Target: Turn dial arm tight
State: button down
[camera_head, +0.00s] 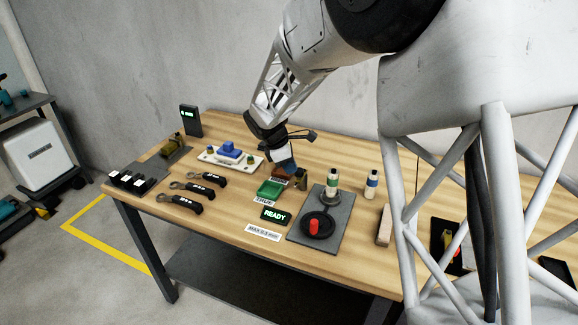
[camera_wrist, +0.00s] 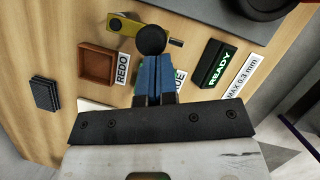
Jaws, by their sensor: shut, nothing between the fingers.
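No part is clearly marked as the dial arm. A small olive-yellow metal piece (camera_head: 300,179) stands between the brown tray and the grey plate; it also shows in the wrist view (camera_wrist: 125,26). A grey plate (camera_head: 335,215) carries a black disc with a red knob (camera_head: 314,227) and a round post bearing a bottle. My gripper (camera_head: 290,165) is low over the trays, its blue fingers (camera_wrist: 155,78) shut and empty. A black ball (camera_wrist: 151,40) shows at the fingertips, overlapping the yellow piece; I cannot tell whether they touch.
A brown REDO tray (camera_wrist: 98,66) and a green tray (camera_head: 270,188) lie close below my gripper. A READY display (camera_head: 275,215) stands in front. Several black-handled tools (camera_head: 208,179) lie left, a bottle (camera_head: 371,184) right.

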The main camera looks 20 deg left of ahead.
jog(key=shift+d, duration=0.15)
jog(key=d+n+t+y, duration=0.2)
jog(key=d+n, duration=0.4)
jog(key=n, duration=0.5)
jog(key=shift+w+y, duration=0.45)
jog(key=shift+y, duration=0.25)
jog(key=shift+w+d+f+n, duration=0.1)
jog(key=shift+d+n, duration=0.15)
jog(key=shift+n, duration=0.35)
jog(key=shift+w+d, duration=0.25)
jog(key=shift+d, duration=0.05)
jog(key=shift+w+d, duration=0.5)
jog(key=shift+w, duration=0.3)
jog(key=shift+d, duration=0.1)
